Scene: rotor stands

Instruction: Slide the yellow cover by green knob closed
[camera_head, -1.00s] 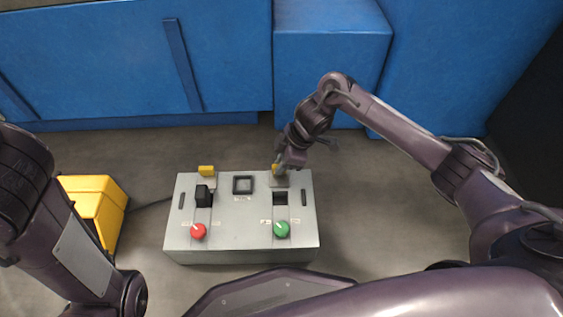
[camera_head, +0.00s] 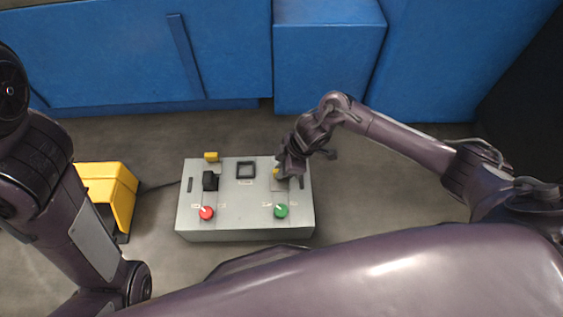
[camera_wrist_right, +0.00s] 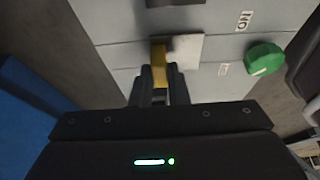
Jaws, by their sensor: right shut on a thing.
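The grey control box (camera_head: 245,225) stands on the floor in the head view. The green knob (camera_head: 281,211) is on its front right; it also shows in the right wrist view (camera_wrist_right: 264,58). My right gripper (camera_head: 286,172) is over the box's back right. In the right wrist view its fingers (camera_wrist_right: 160,76) are shut on the yellow tab (camera_wrist_right: 158,57) of a pale sliding cover (camera_wrist_right: 185,50). The cover lies in the track leading to the green knob, and I see no dark opening there now. My left arm shows at the left, but its gripper is out of view.
On the box's left side are a red knob (camera_head: 206,213), a black switch (camera_head: 210,181) and another yellow tab (camera_head: 211,157). A dark square button (camera_head: 245,170) is between the sides. A yellow case (camera_head: 120,190) stands left; blue cabinets (camera_head: 220,60) stand behind.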

